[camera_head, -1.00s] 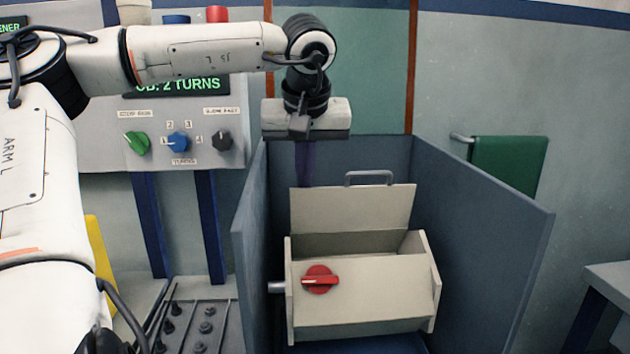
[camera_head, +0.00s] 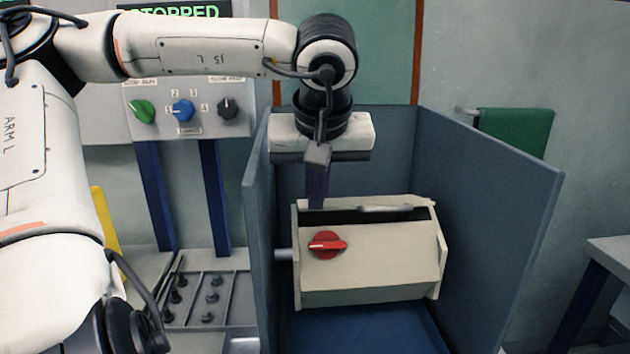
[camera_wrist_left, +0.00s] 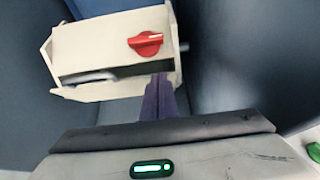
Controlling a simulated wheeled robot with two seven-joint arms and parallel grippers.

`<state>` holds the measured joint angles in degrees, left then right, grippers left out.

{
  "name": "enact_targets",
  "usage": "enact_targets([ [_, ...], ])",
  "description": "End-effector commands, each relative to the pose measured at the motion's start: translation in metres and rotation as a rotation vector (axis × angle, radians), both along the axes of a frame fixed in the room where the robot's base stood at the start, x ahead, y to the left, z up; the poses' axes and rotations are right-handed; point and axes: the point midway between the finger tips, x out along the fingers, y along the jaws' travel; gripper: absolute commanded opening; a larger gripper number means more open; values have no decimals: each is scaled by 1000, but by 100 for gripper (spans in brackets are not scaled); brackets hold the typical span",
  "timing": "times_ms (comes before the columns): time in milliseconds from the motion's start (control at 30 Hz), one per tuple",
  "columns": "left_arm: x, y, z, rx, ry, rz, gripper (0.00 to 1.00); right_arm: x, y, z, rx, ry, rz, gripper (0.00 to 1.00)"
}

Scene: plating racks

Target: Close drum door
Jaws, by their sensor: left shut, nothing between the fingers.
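The cream drum (camera_head: 370,270) sits inside a blue-grey open-topped bin, with a red knob (camera_head: 327,245) on its front. Its door (camera_head: 345,205) is tilted forward and seen almost edge-on, with the grey handle (camera_head: 385,208) on it. A dark gap still shows beneath the door, so it is partly open. My left gripper (camera_head: 316,200) is shut and empty, its purple fingers pointing down at the door's left part; contact cannot be told. The wrist view shows the fingers (camera_wrist_left: 159,88) beside the door's edge (camera_wrist_left: 100,92), the drum (camera_wrist_left: 110,55) and the knob (camera_wrist_left: 146,42). My right gripper is out of view.
The bin's walls (camera_head: 490,190) rise close around the drum on the left, back and right. A green towel (camera_head: 515,130) hangs on a rail at the right. A rack of dark pegs (camera_head: 205,295) lies at lower left.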

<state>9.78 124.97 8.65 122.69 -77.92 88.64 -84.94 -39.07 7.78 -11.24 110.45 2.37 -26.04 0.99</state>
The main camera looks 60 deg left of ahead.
Motion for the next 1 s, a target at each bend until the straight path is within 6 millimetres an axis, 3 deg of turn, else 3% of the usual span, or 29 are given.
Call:
enact_targets([
  [400,-5,-10,-24,0,0,0,0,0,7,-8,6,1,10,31],
  [1000,-6,-11,-27,0,0,0,0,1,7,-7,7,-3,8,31],
])
